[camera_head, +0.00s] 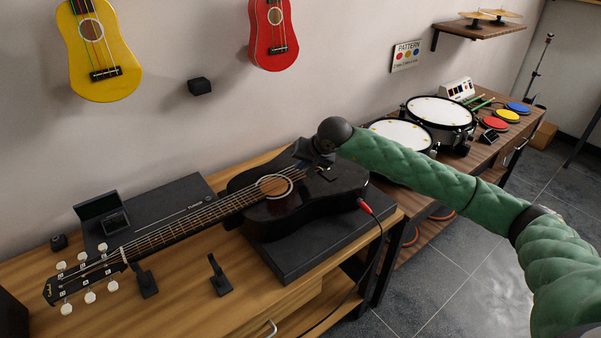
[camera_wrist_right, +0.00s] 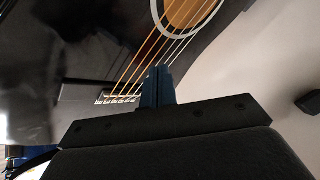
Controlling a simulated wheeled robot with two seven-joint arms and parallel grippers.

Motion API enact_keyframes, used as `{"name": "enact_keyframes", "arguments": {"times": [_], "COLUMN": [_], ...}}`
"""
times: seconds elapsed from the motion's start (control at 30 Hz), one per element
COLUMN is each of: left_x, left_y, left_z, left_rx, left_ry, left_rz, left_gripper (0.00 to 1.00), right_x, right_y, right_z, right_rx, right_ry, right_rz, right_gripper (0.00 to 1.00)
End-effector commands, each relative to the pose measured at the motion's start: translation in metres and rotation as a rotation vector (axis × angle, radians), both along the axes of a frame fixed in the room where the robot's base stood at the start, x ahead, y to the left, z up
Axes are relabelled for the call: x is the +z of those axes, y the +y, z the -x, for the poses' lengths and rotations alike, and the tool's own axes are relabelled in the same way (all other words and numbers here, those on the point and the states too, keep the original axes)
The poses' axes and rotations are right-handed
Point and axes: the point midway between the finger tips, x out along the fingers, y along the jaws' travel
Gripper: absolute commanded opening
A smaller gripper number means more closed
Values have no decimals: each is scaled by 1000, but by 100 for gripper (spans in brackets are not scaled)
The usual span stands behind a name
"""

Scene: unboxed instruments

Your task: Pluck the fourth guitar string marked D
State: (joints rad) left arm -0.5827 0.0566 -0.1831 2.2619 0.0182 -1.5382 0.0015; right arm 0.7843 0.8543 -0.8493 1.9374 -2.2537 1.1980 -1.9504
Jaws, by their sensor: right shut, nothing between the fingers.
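The black guitar (camera_head: 345,180) lies on its back on a dark platform, its neck pointing to the lower left. Its strings (camera_head: 215,208) run from the headstock (camera_head: 85,275) over the round sound hole (camera_head: 273,186) to the bridge. In the right wrist view the strings (camera_wrist_right: 150,60) run from the bridge (camera_wrist_right: 118,99) past the sound hole rim. My right gripper (camera_wrist_right: 160,70) is shut and empty, its tips by the strings between bridge and sound hole; contact cannot be told. In the head view it (camera_head: 312,160) is over the guitar body. No D mark is readable. My left gripper is out of view.
A red cable plug (camera_head: 366,207) sits at the guitar's lower end. A dark box (camera_head: 165,215) and small black stands (camera_head: 218,276) are beside the neck. Drums (camera_head: 437,110) stand to the right. Yellow (camera_head: 100,55) and red (camera_head: 273,35) ukuleles hang on the wall.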

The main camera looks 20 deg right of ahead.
Motion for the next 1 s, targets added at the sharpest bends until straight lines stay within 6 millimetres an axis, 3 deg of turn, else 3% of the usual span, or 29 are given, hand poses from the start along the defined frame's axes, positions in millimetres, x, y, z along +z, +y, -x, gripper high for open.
{"name": "enact_keyframes", "arguments": {"times": [0.63,1.0], "left_x": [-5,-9], "left_y": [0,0], "left_z": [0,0], "left_rx": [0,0], "left_ry": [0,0], "left_rz": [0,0], "left_gripper": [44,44], "right_x": [-3,10], "right_y": [0,0], "right_z": [0,0], "right_rx": [0,0], "right_ry": [0,-1], "right_rz": [0,0], "right_gripper": [0,0]}}
